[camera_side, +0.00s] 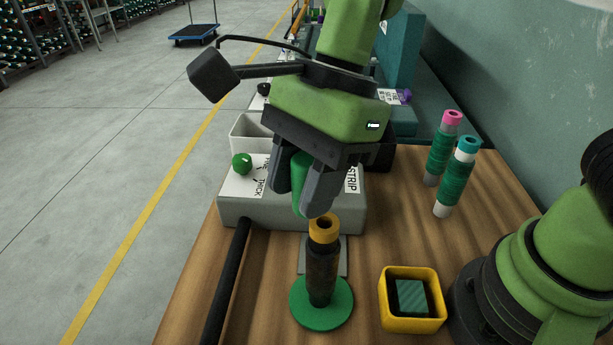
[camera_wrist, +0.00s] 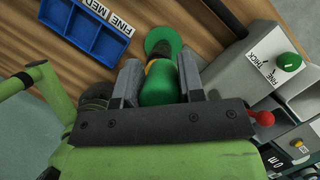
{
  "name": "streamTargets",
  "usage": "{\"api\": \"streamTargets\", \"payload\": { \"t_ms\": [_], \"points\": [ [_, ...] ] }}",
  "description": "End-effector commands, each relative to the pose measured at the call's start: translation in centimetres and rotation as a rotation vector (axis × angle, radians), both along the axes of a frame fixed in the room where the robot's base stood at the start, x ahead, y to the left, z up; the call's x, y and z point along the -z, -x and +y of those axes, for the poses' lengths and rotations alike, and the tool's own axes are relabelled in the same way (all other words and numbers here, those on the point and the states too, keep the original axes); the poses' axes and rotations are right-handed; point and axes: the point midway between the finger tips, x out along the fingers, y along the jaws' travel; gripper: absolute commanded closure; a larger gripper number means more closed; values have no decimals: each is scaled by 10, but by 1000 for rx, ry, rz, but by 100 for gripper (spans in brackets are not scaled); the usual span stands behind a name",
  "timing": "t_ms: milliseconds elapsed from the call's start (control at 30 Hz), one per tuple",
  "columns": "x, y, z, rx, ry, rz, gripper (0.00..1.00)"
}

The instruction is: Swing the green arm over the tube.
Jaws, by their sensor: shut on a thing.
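My gripper (camera_side: 317,196) points down and is shut on a smooth green rounded piece (camera_side: 299,184), which looks like the green arm. It also shows between the fingers in the wrist view (camera_wrist: 159,84). Where it joins anything is hidden. The dark tube (camera_side: 321,277) with a yellow top ring (camera_side: 323,228) stands upright on a green disc (camera_side: 337,313). The fingertips are close to the ring in the side view, just behind or above it; I cannot tell if they touch. In the wrist view the green piece partly covers the yellow ring.
A grey box (camera_side: 240,208) with a green knob (camera_side: 241,163) stands behind. A black rod (camera_side: 228,280) runs at left. A yellow square box (camera_side: 411,324) holds a green block. Two green-wound tubes (camera_side: 441,150) (camera_side: 457,177) stand at right. A blue tray (camera_wrist: 84,30) shows in the wrist view.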

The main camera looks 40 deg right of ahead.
Motion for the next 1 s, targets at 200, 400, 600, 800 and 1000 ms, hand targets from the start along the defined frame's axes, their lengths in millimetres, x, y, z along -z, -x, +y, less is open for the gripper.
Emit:
{"api": "streamTargets", "payload": {
  "t_ms": [200, 400, 600, 800, 1000],
  "points": [
    [0, -6, -2, 1, 2, -23, 62],
    [0, -4, -1, 0, 2, -16, 39],
    [-1, -3, -1, 0, 0, -14, 39],
    [-24, -4, -10, 2, -2, -18, 39],
    [-61, -5, -26, 4, -2, -20, 39]
  ]
}}
